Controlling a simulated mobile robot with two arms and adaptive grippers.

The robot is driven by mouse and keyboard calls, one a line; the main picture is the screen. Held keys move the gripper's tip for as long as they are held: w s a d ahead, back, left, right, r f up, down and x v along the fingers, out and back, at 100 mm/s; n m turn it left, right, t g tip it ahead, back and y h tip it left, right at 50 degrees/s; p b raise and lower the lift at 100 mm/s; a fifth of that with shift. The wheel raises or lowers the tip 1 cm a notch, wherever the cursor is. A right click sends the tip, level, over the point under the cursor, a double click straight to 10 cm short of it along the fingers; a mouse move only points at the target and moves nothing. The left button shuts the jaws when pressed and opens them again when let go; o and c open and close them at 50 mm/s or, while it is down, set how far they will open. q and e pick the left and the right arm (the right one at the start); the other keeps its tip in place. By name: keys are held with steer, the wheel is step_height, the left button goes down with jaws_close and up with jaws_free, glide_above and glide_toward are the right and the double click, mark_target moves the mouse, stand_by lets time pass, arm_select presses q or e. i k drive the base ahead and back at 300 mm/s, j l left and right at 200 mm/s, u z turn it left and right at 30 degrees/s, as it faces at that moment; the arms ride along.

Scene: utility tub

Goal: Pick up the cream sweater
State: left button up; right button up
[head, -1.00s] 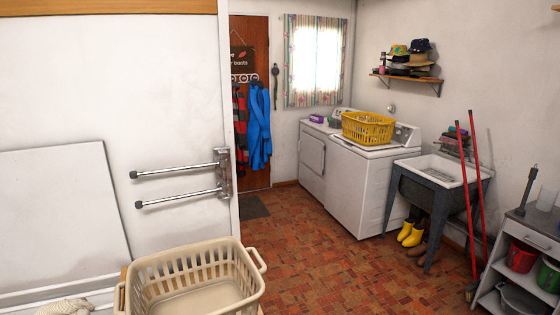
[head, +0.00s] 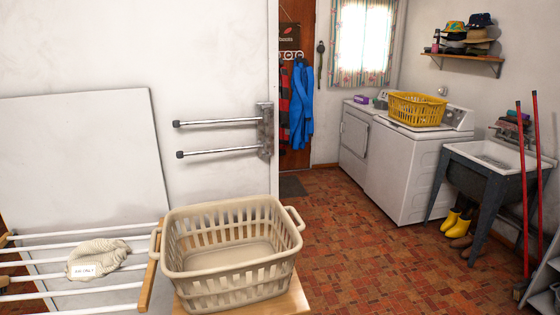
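The cream sweater (head: 103,254) is a small bunched knit lying on the white bars of a drying rack (head: 60,283) at the lower left of the head view. A white tag with print on it, too small to read surely, shows on its front. Neither of my grippers is in the head view.
An empty beige laundry basket (head: 228,263) stands on a wooden surface (head: 292,302) just right of the rack. Two wall bars (head: 215,138) stick out above it. A washer (head: 405,172) with a yellow basket (head: 417,109) and a utility tub (head: 490,160) stand farther back, beyond open tiled floor.

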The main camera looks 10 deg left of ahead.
mark_target(96, 258)
steer(key=u, duration=1.5)
steer(key=i+j+u, duration=0.35)
steer(key=i+l, duration=0.05)
steer(key=l, duration=0.05)
